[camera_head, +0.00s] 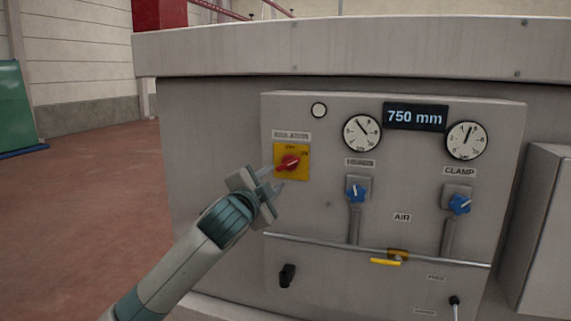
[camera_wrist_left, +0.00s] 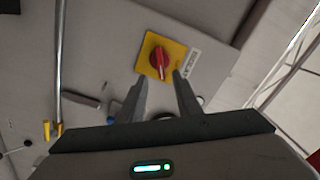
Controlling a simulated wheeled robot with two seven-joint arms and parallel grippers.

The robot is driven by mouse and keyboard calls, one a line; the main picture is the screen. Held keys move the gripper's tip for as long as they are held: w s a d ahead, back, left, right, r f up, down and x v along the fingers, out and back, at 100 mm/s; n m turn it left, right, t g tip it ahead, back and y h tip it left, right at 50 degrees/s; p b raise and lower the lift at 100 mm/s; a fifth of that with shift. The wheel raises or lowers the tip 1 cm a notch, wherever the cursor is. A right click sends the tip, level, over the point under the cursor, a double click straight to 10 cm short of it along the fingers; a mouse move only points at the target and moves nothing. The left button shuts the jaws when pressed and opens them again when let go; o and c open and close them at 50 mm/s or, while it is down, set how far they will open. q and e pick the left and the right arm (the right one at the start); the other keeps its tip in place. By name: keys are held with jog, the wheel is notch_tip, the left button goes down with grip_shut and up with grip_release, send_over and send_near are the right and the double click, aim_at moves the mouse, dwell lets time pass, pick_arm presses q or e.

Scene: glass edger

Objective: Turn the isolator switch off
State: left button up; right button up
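The isolator switch is a red rotary handle (camera_head: 289,162) on a yellow square plate (camera_head: 303,174), at the left of the grey control panel. In the head view the red handle looks tilted, its lower end toward the left. My left gripper (camera_head: 275,178) is at the plate's left edge with its fingers pointing at the handle. In the left wrist view its two fingers (camera_wrist_left: 160,92) are apart, and the red handle (camera_wrist_left: 159,61) lies just beyond the tips, in line with the gap. Whether the fingers touch the handle cannot be told. My right gripper is in neither view.
Two dials (camera_head: 362,132) and a 750 mm display (camera_head: 415,116) sit right of the switch. Below are blue knobs (camera_head: 357,192), a metal rail (camera_head: 375,249), a yellow handle (camera_head: 388,261) and a black knob (camera_head: 287,275). Open floor (camera_head: 90,210) lies left of the machine.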

aim_at(287, 166)
pick_arm(q)
jog(key=p+x, duration=0.3)
jog(key=x, duration=0.6)
jog(key=shift+w, duration=0.15)
jog(key=shift+x, duration=0.9)
grip_shut()
